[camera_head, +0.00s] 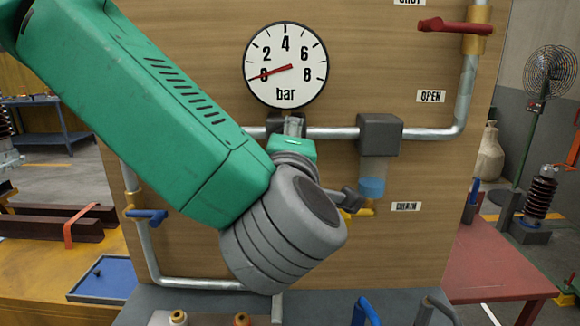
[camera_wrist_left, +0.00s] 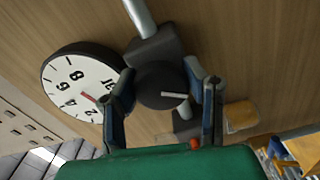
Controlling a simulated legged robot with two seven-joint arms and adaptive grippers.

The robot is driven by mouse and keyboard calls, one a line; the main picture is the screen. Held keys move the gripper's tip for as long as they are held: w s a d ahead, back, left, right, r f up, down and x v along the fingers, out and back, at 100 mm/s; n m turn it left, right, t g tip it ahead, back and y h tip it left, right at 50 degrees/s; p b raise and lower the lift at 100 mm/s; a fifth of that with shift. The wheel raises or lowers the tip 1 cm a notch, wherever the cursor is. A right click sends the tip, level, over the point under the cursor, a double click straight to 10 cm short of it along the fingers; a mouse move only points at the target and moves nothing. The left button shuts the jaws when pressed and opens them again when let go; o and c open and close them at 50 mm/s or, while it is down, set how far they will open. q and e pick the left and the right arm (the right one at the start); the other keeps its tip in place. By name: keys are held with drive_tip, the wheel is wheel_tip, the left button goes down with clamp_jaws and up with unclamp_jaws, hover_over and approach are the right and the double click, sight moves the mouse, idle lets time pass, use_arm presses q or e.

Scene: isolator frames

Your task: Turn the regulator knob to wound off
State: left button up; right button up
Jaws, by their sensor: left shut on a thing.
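The dark round regulator knob (camera_wrist_left: 155,92) shows in the left wrist view, with a white mark line on its face. It sits on a grey regulator body on the pipe. My left gripper (camera_wrist_left: 168,80) has one finger on each side of the knob and is shut on it. In the head view my green and grey left arm hides the knob and most of the gripper. The round gauge (camera_head: 285,92) above has its red needle at 0 bar; it also shows in the left wrist view (camera_wrist_left: 72,85). My right gripper is in neither view.
A wooden panel (camera_head: 380,260) carries grey pipes. A red valve handle (camera_head: 445,27) is at the top right, a blue one (camera_head: 147,215) at the left. A grey filter block (camera_head: 379,135) with a blue bowl (camera_head: 371,188) hangs right of my arm, above the yellow drain valve (camera_head: 362,211).

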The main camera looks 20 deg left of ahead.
use_arm(q)
drive_tip(key=n+b, duration=0.1)
drive_tip(key=b, duration=0.1)
drive_tip(key=n+b, duration=0.2)
drive_tip(key=shift+f, duration=0.4)
drive_tip(key=shift+s+r+n+b, duration=0.1)
drive_tip(key=shift+n+b, duration=1.25)
drive_tip(key=shift+n, duration=0.05)
drive_tip(key=o, duration=1.2)
drive_tip(key=shift+r, duration=0.15)
